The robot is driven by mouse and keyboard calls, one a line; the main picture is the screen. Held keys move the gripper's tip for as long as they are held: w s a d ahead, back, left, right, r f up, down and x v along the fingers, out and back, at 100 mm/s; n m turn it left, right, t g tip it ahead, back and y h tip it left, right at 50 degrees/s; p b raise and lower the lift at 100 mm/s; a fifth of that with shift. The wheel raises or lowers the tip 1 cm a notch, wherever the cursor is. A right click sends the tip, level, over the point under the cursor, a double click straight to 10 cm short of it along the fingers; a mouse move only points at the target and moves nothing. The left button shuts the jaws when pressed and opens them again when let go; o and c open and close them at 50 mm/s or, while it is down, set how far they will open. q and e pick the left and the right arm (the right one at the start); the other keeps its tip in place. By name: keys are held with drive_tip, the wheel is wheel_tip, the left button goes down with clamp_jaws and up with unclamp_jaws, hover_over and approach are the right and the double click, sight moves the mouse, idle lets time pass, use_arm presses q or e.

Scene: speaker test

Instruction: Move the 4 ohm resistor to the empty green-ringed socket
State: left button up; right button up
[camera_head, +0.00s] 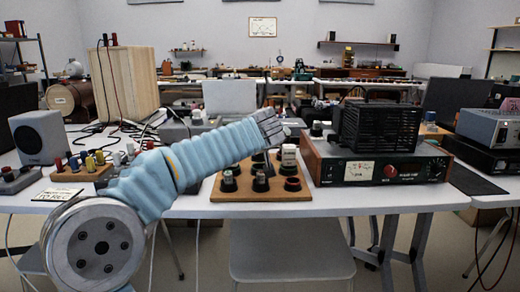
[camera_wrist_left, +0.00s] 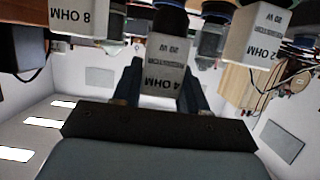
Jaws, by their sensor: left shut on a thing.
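My left gripper (camera_head: 276,128) comes in from the left over the wooden socket board (camera_head: 233,197). In the left wrist view, which is upside down, its fingers are shut around the white block labelled 4 ohm resistor (camera_wrist_left: 167,66). I cannot tell whether that block is still seated or lifted. White blocks marked 8 ohm (camera_wrist_left: 76,22) and 2 ohm (camera_wrist_left: 252,38) stand to either side, apart from the fingers. One white resistor (camera_head: 289,154) shows at the board's back right in the head view; its label is unreadable. The green-ringed socket cannot be made out clearly. My right gripper is not in view.
An amplifier (camera_head: 335,172) with a dark caged top stands close right of the board. A grey speaker (camera_head: 40,137) and a small board of coloured terminals (camera_head: 80,170) are at the left. The white table's front edge lies just before the socket board.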

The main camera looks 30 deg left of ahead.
use_arm(q)
drive_tip(key=f, duration=0.3)
drive_tip(key=shift+w+a+f, duration=0.1)
drive_tip(key=shift+a+f, duration=0.1)
drive_tip(key=shift+f, duration=0.1)
drive_tip(key=shift+f+b, duration=0.35)
drive_tip(key=shift+b, duration=0.35)
drive_tip(key=o, duration=1.1)
drive_tip(key=shift+r, duration=0.1)
